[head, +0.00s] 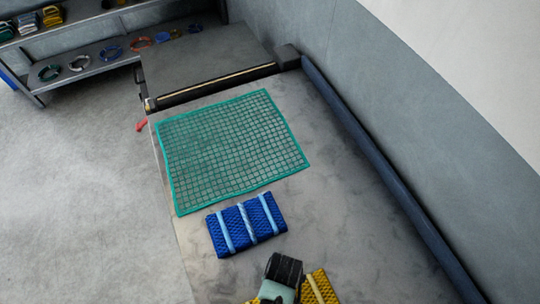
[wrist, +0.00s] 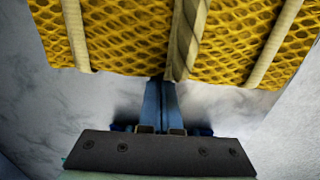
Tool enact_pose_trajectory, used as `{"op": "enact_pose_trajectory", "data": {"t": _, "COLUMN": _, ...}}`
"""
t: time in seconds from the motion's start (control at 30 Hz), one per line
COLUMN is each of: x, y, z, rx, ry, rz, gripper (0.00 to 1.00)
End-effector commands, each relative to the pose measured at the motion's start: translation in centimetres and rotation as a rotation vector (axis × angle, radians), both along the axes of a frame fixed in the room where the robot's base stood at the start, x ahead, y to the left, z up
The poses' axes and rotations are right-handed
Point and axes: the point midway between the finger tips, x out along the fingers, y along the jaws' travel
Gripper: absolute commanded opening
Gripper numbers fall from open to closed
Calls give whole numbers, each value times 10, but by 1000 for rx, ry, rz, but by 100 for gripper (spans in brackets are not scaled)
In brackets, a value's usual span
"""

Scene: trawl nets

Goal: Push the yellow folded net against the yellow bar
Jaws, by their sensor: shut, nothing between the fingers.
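The yellow folded net (head: 322,287) lies at the near edge of the head view, partly cut off and partly hidden by my arm. In the wrist view the yellow folded net (wrist: 130,35) fills the top, with pale cords tied around it. My gripper (wrist: 162,88) is shut and empty, its blue fingers together with their tips at the net's near edge. I cannot tell whether they touch it. In the head view my wrist hides the fingers. A dark bar with a pale yellow strip (head: 215,84) runs across the far end of the table.
A blue folded net (head: 247,225) lies beyond my wrist. A green-edged net (head: 230,150) lies flat between it and the bar. A dark blue tube (head: 390,175) runs along the right wall. Grey tabletop (head: 330,215) is clear right of the blue net. Shelves (head: 90,52) stand at far left.

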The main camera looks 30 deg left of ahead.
Motion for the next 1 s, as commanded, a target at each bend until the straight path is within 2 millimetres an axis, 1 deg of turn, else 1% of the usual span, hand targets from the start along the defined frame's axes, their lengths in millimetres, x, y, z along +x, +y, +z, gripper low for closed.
{"op": "enact_pose_trajectory", "data": {"t": 0.03, "x": -14, "y": -14, "z": 6, "rx": -4, "ry": 11, "rz": -6, "gripper": 0}}
{"op": "enact_pose_trajectory", "data": {"t": 0.1, "x": -25, "y": -29, "z": 5, "rx": -3, "ry": 10, "rz": -7, "gripper": 0}}
{"op": "enact_pose_trajectory", "data": {"t": 0.2, "x": -37, "y": -44, "z": 3, "rx": -4, "ry": 9, "rz": -4, "gripper": 0}}
{"op": "enact_pose_trajectory", "data": {"t": 0.3, "x": -43, "y": -53, "z": 1, "rx": -3, "ry": 7, "rz": -2, "gripper": 0}}
{"op": "enact_pose_trajectory", "data": {"t": 0.43, "x": -45, "y": -57, "z": 0, "rx": -5, "ry": 6, "rz": -2, "gripper": 0}}
{"op": "enact_pose_trajectory", "data": {"t": 0.83, "x": -45, "y": -57, "z": -1, "rx": -6, "ry": 7, "rz": -3, "gripper": 0}}
{"op": "enact_pose_trajectory", "data": {"t": 1.0, "x": -41, "y": -52, "z": 0, "rx": -5, "ry": 5, "rz": -1, "gripper": 0}}
